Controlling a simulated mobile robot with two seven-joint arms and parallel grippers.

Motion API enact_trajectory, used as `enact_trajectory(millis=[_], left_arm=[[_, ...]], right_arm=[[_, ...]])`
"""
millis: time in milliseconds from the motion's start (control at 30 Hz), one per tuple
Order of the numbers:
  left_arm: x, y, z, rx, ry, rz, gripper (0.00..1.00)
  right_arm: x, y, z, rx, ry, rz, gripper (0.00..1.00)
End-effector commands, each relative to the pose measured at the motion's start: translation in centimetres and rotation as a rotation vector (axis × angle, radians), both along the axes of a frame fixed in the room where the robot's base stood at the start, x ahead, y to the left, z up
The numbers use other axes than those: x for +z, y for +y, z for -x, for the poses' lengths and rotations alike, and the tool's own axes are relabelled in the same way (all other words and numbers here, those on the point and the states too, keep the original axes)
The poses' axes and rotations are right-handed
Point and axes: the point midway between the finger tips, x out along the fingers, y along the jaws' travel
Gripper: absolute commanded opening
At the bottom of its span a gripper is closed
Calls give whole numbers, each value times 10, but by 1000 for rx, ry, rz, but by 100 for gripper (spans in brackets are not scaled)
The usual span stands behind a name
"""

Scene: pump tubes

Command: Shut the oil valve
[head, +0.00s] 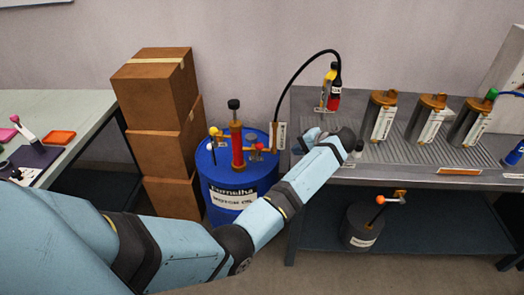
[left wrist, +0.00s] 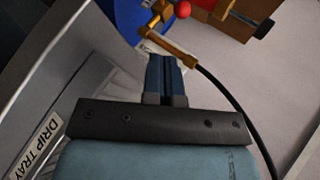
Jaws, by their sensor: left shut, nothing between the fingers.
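A blue oil drum (head: 238,178) carries a red pump (head: 237,145) with brass fittings. A red-knobbed valve handle (head: 259,146) is on the pump's right side, beside the brass outlet and black hose. In the left wrist view the red knob (left wrist: 182,9) shows at the top, just beyond the fingertips. A brass hose end (left wrist: 181,54) lies close to the fingers. My left gripper (head: 304,139) is to the right of the valve, its dark fingers (left wrist: 164,62) shut and empty, apart from the knob. I cannot tell the valve's exact setting. My right gripper is not in view.
A grey bench with a ribbed drip tray (head: 365,152) stands right of the drum, holding bottles and several brass-topped tubes. A dark pot (head: 362,227) sits on its lower shelf. Cardboard boxes (head: 160,150) are stacked left of the drum. The black hose (head: 290,82) arches above my left gripper.

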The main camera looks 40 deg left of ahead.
Motion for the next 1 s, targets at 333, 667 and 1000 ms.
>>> enact_trajectory(millis=[333,667,1000], left_arm=[[7,14,-7,64,20,-36,0],[-35,70,-5,64,19,-35,0],[-55,112,-4,62,16,-34,0]], right_arm=[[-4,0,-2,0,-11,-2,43],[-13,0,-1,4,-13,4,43],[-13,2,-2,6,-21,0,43]])
